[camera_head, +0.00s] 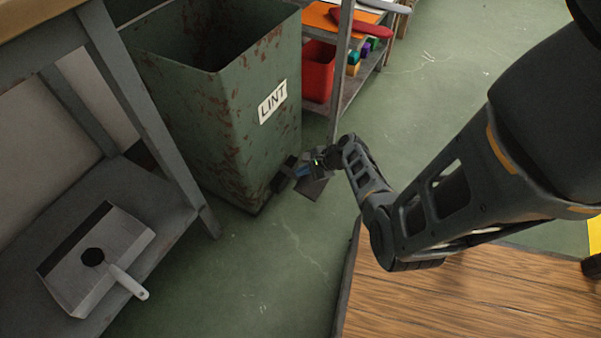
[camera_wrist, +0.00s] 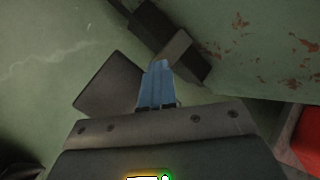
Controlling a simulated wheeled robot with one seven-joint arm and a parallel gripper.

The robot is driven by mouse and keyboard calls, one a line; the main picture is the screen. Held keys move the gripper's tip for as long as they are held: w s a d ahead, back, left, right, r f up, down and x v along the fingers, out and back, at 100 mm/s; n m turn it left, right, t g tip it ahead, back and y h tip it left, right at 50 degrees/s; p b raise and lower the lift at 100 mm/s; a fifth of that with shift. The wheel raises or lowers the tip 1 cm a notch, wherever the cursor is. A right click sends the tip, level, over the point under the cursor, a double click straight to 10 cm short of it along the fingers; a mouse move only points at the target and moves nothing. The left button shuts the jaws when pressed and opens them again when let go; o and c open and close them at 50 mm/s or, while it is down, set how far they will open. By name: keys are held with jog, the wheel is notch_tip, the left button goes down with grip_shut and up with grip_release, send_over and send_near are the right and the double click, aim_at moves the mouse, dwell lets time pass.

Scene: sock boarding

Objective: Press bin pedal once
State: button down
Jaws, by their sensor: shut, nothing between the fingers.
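The green, rust-stained bin (camera_head: 235,120) with a white LINT label (camera_head: 272,102) stands on the floor, its top open in view. A dark flat pedal plate (camera_head: 313,188) sticks out low at its front right. The plate also shows in the wrist view (camera_wrist: 108,88), with a dark bar (camera_wrist: 172,42) at the bin's base beyond it. My gripper (camera_head: 302,171) points down near the plate. Its blue fingers (camera_wrist: 158,85) are together and empty, overlapping the plate's right edge in the wrist view. I cannot tell whether they touch it.
A grey bench (camera_head: 160,190) at left carries a dustpan (camera_head: 95,260) on its lower shelf. A wooden platform (camera_head: 460,290) lies at lower right. Green floor (camera_head: 275,270) is clear in front.

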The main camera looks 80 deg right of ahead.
aim_at(303, 177)
jog(key=shift+s+a+f, duration=0.25)
jog(key=shift+a+f, duration=0.05)
jog(key=shift+f, duration=0.4)
dwell(0.4)
jog(key=shift+r+p, duration=1.4)
jog(key=shift+r, duration=0.15)
jog(key=shift+w+d+r+p, duration=0.2)
jog(key=shift+r+p, duration=0.25)
jog(key=shift+r, duration=0.15)
jog(key=shift+r, duration=0.1)
jog(key=r+p, duration=0.5)
jog(key=shift+w, duration=0.3)
jog(key=shift+f, duration=0.1)
